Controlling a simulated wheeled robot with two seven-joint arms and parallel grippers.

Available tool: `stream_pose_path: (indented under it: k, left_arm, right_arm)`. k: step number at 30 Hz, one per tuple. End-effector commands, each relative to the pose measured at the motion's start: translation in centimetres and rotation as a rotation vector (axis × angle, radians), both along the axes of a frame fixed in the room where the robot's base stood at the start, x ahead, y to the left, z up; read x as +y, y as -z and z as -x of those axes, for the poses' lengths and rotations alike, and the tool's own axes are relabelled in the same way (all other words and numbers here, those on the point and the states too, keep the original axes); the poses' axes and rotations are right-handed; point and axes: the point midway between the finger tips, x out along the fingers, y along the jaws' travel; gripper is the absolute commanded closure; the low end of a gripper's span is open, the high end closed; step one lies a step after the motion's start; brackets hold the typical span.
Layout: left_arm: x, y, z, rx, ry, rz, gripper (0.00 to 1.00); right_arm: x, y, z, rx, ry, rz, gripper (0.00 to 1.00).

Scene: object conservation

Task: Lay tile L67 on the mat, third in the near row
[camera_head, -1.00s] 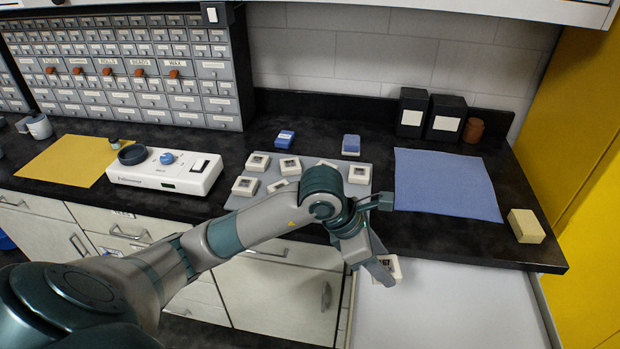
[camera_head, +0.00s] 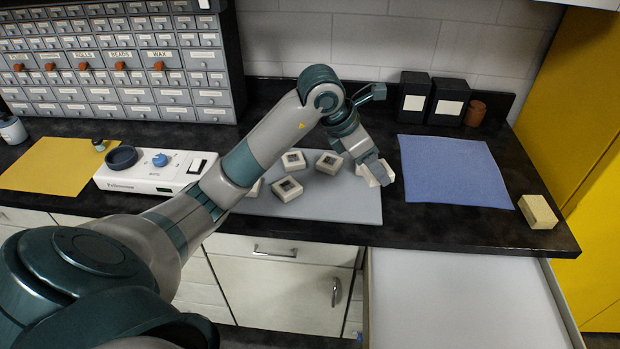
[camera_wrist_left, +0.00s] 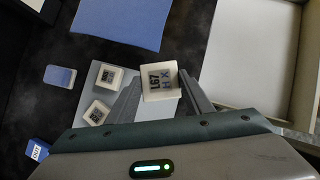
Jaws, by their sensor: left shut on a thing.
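Tile L67 (camera_wrist_left: 160,80), a white square block with dark lettering on its label, is between the jaws of my left gripper (camera_wrist_left: 158,84) in the left wrist view. In the head view my left gripper (camera_head: 370,168) is shut on the tile (camera_head: 379,175), over or near the right end of the grey mat (camera_head: 340,207). I cannot tell the gap between tile and mat. Several white tiles lie on the mat, among them one at the back (camera_head: 293,160), one beside it (camera_head: 328,163) and one nearer (camera_head: 287,188). My arm hides part of the mat. My right gripper is not in view.
A blue cloth (camera_head: 455,180) lies right of the mat. A white device (camera_head: 150,178) stands to its left. Black boxes (camera_head: 414,96) stand at the back wall. A cream block (camera_head: 538,211) is at the right. An open white drawer (camera_head: 450,300) juts out below the counter.

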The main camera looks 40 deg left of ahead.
Motion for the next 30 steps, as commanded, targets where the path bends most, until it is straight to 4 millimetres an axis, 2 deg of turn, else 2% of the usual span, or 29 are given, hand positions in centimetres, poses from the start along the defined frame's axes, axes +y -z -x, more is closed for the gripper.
stream_pose_path:
  k: [8,14,24,30]
  left_arm:
    - [1.1,0.6,0.3,0.002,-0.002,0.000,0.80]
    - [3.7,2.1,1.0,0.004,-0.003,0.001,0.80]
    - [9.0,5.4,2.4,0.005,-0.003,0.000,0.80]
    - [11.0,6.8,2.8,0.001,0.001,0.000,0.80]
  right_arm:
    - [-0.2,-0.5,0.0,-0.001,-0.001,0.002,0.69]
    - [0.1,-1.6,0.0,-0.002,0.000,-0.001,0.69]
    - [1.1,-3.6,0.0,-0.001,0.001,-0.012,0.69]
    - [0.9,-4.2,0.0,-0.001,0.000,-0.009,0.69]
